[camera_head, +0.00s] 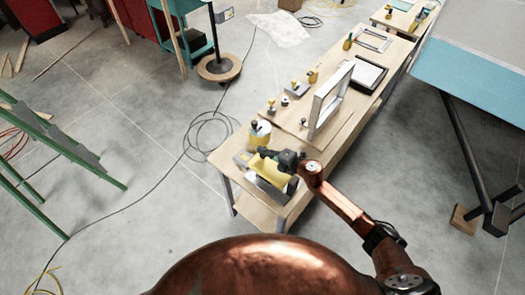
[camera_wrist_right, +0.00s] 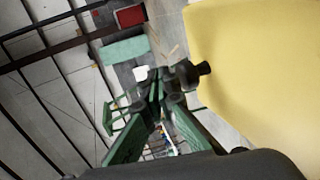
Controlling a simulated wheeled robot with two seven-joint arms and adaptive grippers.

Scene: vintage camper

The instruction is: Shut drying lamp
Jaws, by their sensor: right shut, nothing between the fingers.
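What seems to be the drying lamp (camera_head: 268,183), a grey box with a yellow panel (camera_head: 262,166), stands at the near left end of the wooden workbench. The yellow panel looks tilted; its exact angle is hard to tell. My right gripper (camera_head: 266,152) is shut and empty at the panel's upper edge. I cannot tell whether it touches. In the right wrist view a large yellow surface (camera_wrist_right: 262,75) fills the right side, close beside the dark fingers (camera_wrist_right: 180,80). My left gripper is not in view.
A yellow container (camera_head: 260,134) stands just behind the lamp on the workbench (camera_head: 236,150). An upright pale frame (camera_head: 327,102) and several small tools stand farther along. A cable (camera_head: 205,135) lies on the floor to the left. A green stand (camera_head: 70,150) is at far left.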

